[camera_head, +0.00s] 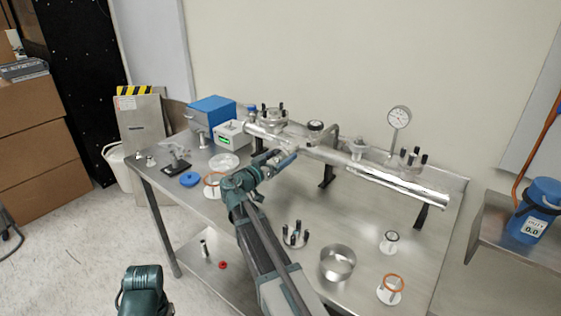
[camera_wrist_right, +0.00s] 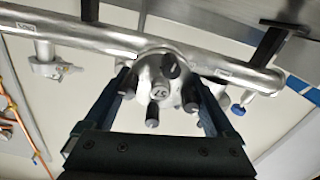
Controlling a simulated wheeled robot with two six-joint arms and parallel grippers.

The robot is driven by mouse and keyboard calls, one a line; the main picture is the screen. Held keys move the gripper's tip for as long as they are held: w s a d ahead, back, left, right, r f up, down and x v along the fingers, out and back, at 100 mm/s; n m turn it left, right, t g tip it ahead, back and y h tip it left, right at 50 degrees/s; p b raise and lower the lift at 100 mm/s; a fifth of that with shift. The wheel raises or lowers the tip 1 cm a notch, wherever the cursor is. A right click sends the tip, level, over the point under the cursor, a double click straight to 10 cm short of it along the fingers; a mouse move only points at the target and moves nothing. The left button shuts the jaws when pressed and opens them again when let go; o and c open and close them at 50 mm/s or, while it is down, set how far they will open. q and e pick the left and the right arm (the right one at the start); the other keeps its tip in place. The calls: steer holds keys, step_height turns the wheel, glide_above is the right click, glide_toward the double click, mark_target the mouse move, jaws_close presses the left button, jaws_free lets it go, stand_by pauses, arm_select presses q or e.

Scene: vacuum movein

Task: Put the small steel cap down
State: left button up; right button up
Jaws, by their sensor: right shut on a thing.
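My right gripper (camera_head: 277,158) reaches up to the steel tube on the table. In the right wrist view its two dark fingers (camera_wrist_right: 163,88) stand wide apart on either side of a small round steel cap (camera_wrist_right: 158,90), shut on it. The cap faces the camera and is ringed by several black-tipped knobs at the tube's side port; I cannot tell how firmly it sits there. The cap is hidden by the gripper in the head view. My left gripper is out of view; only a green part of my arm shows at the bottom left.
The long steel tube (camera_head: 392,186) runs along the back of the steel table (camera_head: 345,225). A black-knobbed clamp (camera_head: 295,236), a steel bowl (camera_head: 337,263) and ringed white fittings (camera_head: 390,290) stand at the front right.

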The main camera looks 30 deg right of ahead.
steer(key=shift+r, duration=0.1)
steer(key=o, duration=1.3)
steer(key=shift+f+b, duration=0.3)
steer(key=shift+f, duration=0.05)
steer(key=v, duration=1.4)
